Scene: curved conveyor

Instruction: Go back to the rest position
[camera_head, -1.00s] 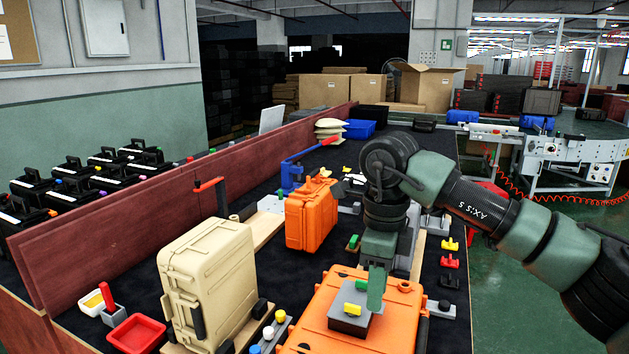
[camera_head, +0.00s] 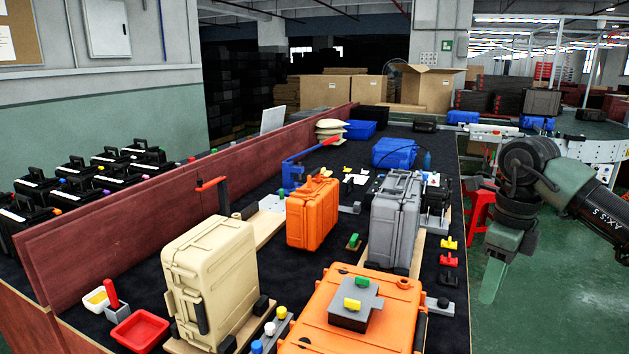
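My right gripper (camera_head: 494,272) hangs off the right side of the table, over the green floor, with its fingers pointing down. It looks empty, and its fingers are seen edge-on, so I cannot tell whether they are open or shut. My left gripper is not in view. A large orange case (camera_head: 390,308) lies flat at the front of the table. My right gripper is well apart from all of these.
A tan case (camera_head: 215,270), a smaller orange case (camera_head: 312,214) and a grey case (camera_head: 394,222) stand upright on the dark table. A red tray (camera_head: 138,332) is at front left. A red stool (camera_head: 481,208) stands beyond the table's right edge. Floor at lower right is clear.

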